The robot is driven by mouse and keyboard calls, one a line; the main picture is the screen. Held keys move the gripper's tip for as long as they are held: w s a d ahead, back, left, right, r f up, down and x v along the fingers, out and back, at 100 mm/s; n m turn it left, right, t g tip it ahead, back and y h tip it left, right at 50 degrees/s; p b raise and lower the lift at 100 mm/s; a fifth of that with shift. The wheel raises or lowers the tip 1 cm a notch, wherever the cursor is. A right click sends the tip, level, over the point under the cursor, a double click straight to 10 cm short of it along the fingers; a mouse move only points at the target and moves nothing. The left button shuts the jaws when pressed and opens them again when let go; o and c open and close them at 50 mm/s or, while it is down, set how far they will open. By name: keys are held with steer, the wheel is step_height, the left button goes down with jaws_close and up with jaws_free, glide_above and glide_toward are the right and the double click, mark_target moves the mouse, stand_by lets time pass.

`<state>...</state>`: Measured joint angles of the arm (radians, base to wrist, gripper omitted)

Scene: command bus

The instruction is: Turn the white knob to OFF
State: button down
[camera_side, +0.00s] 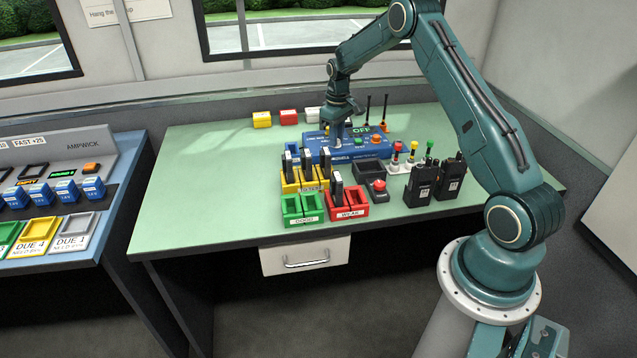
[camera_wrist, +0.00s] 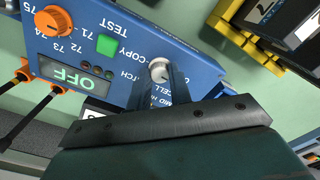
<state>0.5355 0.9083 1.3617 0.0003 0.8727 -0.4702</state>
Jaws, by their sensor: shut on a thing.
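The blue radio-like box (camera_side: 318,150) stands at the middle of the green table; its face fills the upper left of the wrist view (camera_wrist: 195,58). The white knob (camera_wrist: 157,68) sits on that face, partly covered by my fingers. My gripper (camera_wrist: 168,75) points down onto the box and is shut on the white knob. In the side view my gripper (camera_side: 338,140) hides the knob. Letters by the knob include COPY and CELL; some are covered, and I cannot tell where the knob points. A green-lit display (camera_wrist: 66,76) reads OFF.
An orange knob (camera_wrist: 53,20) and a green button (camera_wrist: 107,44) share the box's face. Yellow (camera_side: 290,187), red (camera_side: 349,212) and green (camera_side: 292,217) holders stand in front. Two black handheld radios (camera_side: 420,185) stand at right. The table's left part is clear.

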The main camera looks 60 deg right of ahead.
steer(key=shift+w+n, duration=0.1)
steer(key=shift+n, duration=0.4)
steer(key=c, duration=1.3)
jaws_free()
steer(key=shift+r, duration=0.1)
step_height(320, 180, up, 14)
steer(key=shift+f, duration=0.15)
